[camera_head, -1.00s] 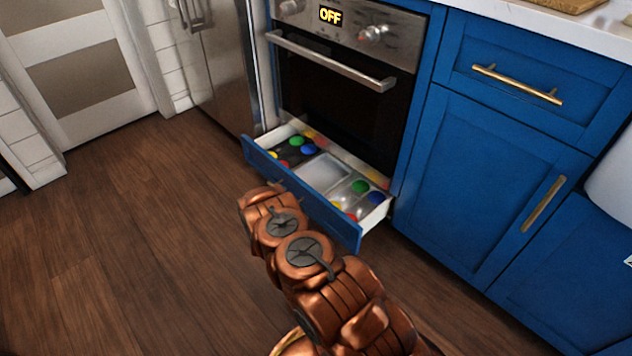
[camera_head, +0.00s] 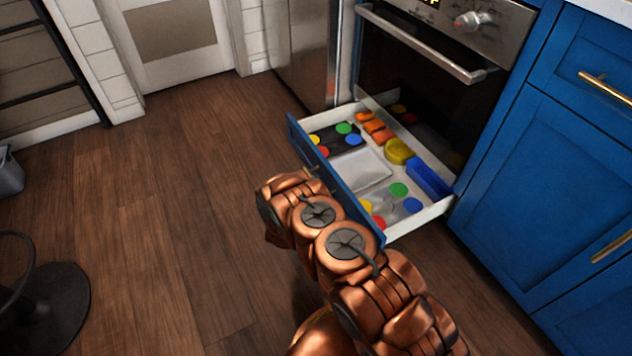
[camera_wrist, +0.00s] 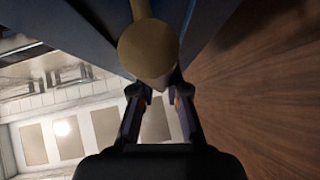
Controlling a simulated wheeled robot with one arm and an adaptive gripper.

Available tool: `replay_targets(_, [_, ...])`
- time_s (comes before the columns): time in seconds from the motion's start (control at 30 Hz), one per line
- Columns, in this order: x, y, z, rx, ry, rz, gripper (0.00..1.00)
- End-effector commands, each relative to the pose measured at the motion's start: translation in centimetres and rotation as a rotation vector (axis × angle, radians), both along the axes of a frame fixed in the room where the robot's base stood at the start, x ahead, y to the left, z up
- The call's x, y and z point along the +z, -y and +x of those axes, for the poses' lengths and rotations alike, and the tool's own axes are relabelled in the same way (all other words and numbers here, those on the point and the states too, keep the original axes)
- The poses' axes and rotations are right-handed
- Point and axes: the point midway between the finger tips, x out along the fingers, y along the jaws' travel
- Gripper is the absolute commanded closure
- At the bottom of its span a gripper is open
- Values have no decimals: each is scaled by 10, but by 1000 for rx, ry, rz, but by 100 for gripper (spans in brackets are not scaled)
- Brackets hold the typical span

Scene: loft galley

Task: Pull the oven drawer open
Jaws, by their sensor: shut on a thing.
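The oven drawer (camera_head: 433,213), with a blue front and white inside, is pulled well out below the oven (camera_head: 430,85). It holds coloured discs, a grey tray (camera_head: 360,172), orange pieces, a yellow round thing (camera_head: 398,151) and a blue block (camera_head: 428,180). In the wrist view, my gripper (camera_wrist: 158,92) is shut on the drawer's brass handle (camera_wrist: 150,48), with the blue front (camera_wrist: 75,48) beside it. In the head view, my copper arm reaches to the drawer front and hides the gripper and most of the handle.
A blue cabinet (camera_head: 530,190) with brass handles stands right of the drawer. A steel fridge (camera_head: 305,50) stands to the left. A black stool base (camera_head: 50,305) and a grey bin (camera_head: 8,175) are at far left. The wooden floor (camera_head: 190,200) between is clear.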

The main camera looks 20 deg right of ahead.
Motion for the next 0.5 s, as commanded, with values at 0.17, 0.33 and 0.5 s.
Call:
replay_targets(0.17, [0,-2,1,4,1,1,100])
replay_targets(0.33, [0,-1,1,4,1,1,72])
replay_targets(0.5, [0,-1,1,2,1,1,60])
